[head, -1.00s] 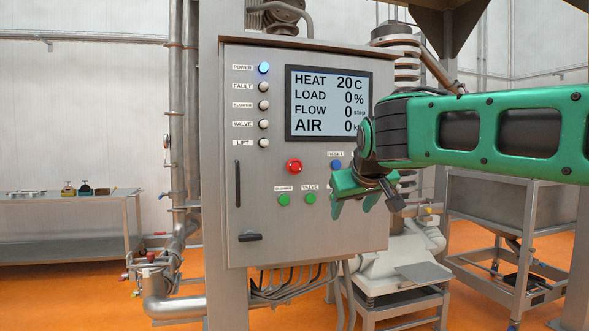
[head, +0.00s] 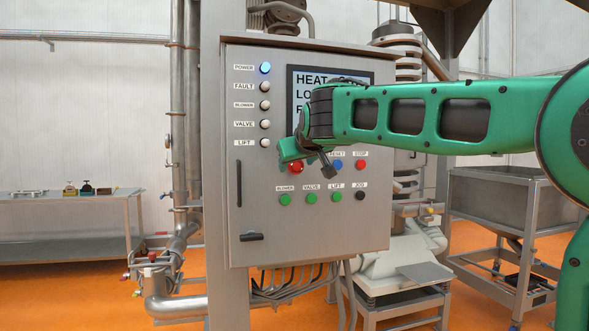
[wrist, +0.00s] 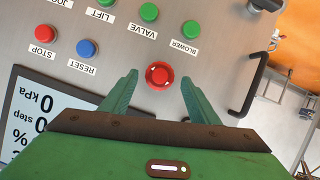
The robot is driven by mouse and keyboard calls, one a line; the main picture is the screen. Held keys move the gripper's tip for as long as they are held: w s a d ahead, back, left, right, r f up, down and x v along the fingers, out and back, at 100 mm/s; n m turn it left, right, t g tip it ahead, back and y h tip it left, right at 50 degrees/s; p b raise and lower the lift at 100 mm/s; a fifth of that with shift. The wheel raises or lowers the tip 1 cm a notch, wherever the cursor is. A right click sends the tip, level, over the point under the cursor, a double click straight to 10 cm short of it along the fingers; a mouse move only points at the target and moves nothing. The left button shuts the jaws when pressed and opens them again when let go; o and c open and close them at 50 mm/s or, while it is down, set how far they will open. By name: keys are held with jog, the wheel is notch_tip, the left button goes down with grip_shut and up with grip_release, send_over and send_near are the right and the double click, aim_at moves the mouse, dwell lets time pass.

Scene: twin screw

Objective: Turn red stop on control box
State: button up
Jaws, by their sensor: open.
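The control box (head: 270,215) is a grey metal cabinet with a screen and buttons. Its large round red stop knob (head: 296,168) shows just below my gripper (head: 300,158) in the head view, partly covered. In the wrist view the red knob (wrist: 159,77) lies between the tips of my open green fingers (wrist: 160,82), with a gap on either side. Whether the fingers reach down around it in depth, I cannot tell. A smaller red button (wrist: 45,34) labelled STOP lies to the left in the wrist view.
A blue RESET button (wrist: 87,48) and green buttons (wrist: 149,12) are close to the knob. A door handle (wrist: 248,88) sticks out from the panel at right in the wrist view. My arm covers much of the screen (head: 300,95). Pipes (head: 180,120) stand left of the box.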

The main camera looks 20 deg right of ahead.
jog(key=shift+x, duration=0.8)
jog(key=c, duration=1)
jog(key=shift+c, duration=0.2)
jog(key=shift+d+m, duration=0.1)
jog(key=shift+m, duration=0.2)
jog(key=m+y, duration=0.2)
jog(key=shift+d+m, duration=0.2)
jog(key=shift+m, duration=0.2)
jog(key=shift+d+m+y, duration=0.1)
jog(key=shift+m+y, duration=0.7)
jog(key=shift+m, duration=0.1)
